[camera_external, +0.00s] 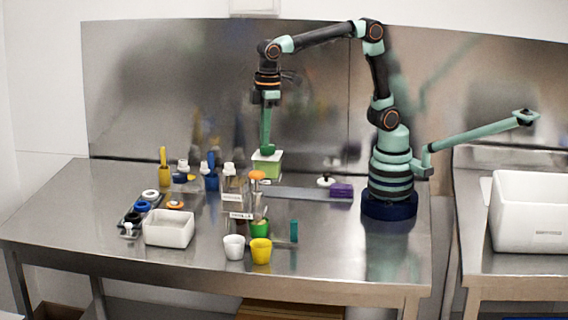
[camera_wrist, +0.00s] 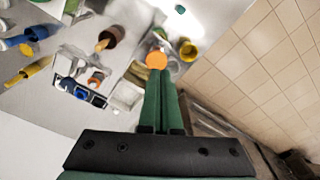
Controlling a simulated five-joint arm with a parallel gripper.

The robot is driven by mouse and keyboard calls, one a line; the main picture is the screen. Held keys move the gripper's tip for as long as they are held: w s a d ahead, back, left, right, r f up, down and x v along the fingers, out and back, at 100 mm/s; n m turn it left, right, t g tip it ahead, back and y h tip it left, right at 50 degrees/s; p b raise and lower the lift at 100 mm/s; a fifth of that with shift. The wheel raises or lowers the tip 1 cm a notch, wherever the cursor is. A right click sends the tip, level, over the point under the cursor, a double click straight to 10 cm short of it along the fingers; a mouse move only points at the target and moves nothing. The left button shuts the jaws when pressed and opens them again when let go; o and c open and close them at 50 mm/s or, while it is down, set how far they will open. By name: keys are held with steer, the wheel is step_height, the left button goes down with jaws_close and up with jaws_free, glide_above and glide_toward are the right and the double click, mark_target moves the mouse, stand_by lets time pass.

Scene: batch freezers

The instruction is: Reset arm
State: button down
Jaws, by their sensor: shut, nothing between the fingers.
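My arm stands at the right end of the steel table (camera_external: 330,262) and reaches left, its hand pointing down. My gripper (camera_external: 267,147) has its green fingers together, with nothing between them. In the external view its tips overlap a pale green container (camera_external: 267,163); whether they touch it cannot be told. In the wrist view the shut fingers (camera_wrist: 160,75) point toward an orange round lid (camera_wrist: 156,60). The same orange lid (camera_external: 257,175) sits atop a clear holder in the external view.
A white bin (camera_external: 169,229), a white cup (camera_external: 234,247) and a yellow cup (camera_external: 261,251) stand near the front. Bottles and a tray of lids (camera_external: 130,218) fill the left. A purple block (camera_external: 341,190) lies near my base. The front right of the table is clear.

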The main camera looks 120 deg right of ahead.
steer(key=s+a+f+n+t, duration=0.1)
steer(key=s+a+t, duration=0.1)
steer(key=s, duration=0.4)
steer(key=s+a+f+n+t, duration=0.1)
steer(key=s+a+t, duration=0.1)
steer(key=s, duration=0.4)
steer(key=shift+s+a+f+n+t, duration=0.25)
steer(key=shift+s+f+n+t, duration=0.05)
steer(key=shift+f+t, duration=0.1)
